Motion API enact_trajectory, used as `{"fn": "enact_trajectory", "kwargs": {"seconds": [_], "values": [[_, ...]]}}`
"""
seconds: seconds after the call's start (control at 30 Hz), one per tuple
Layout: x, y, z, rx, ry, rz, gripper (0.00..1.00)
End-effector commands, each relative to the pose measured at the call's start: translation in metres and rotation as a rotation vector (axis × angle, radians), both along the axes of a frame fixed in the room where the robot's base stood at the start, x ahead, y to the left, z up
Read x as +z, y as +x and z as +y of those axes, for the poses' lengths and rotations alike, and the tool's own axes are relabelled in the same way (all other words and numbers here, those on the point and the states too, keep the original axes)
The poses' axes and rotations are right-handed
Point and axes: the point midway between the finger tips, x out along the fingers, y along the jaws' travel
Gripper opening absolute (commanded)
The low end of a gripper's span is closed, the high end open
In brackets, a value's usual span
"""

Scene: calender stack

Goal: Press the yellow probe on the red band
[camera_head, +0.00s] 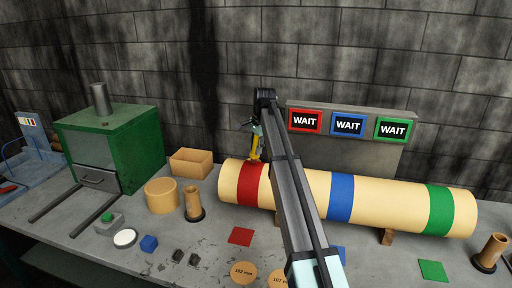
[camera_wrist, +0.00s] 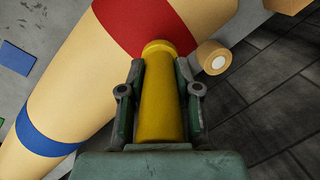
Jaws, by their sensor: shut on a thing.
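A long cream roll (camera_head: 305,188) lies on the bench with a red band (camera_head: 251,184), a blue band (camera_head: 341,197) and a green band (camera_head: 439,211). My gripper (camera_head: 258,136) is above the red band at the roll's left end. It is shut on the yellow probe (camera_head: 256,148), which points down toward the red band. In the wrist view the yellow probe (camera_wrist: 162,95) sits between both fingers, its tip overlapping the edge of the red band (camera_wrist: 150,28). I cannot tell whether the tip touches the band.
Red, blue and green "WAIT" signs (camera_head: 348,125) stand behind the roll. A green oven (camera_head: 112,145), a cardboard box (camera_head: 190,162), a wooden cylinder (camera_head: 161,194) and a brown tube (camera_head: 193,204) stand to the left. A red square (camera_head: 241,236) lies in front. A stone wall closes the back.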

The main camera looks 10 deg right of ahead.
Motion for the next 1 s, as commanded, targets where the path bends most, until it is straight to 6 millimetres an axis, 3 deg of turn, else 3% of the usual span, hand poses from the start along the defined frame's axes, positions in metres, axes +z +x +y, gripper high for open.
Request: {"fn": "enact_trajectory", "kwargs": {"seconds": [1.0], "values": [[-0.0077,0.0002,0.0000,0.000,0.000,-0.001,0.00]]}}
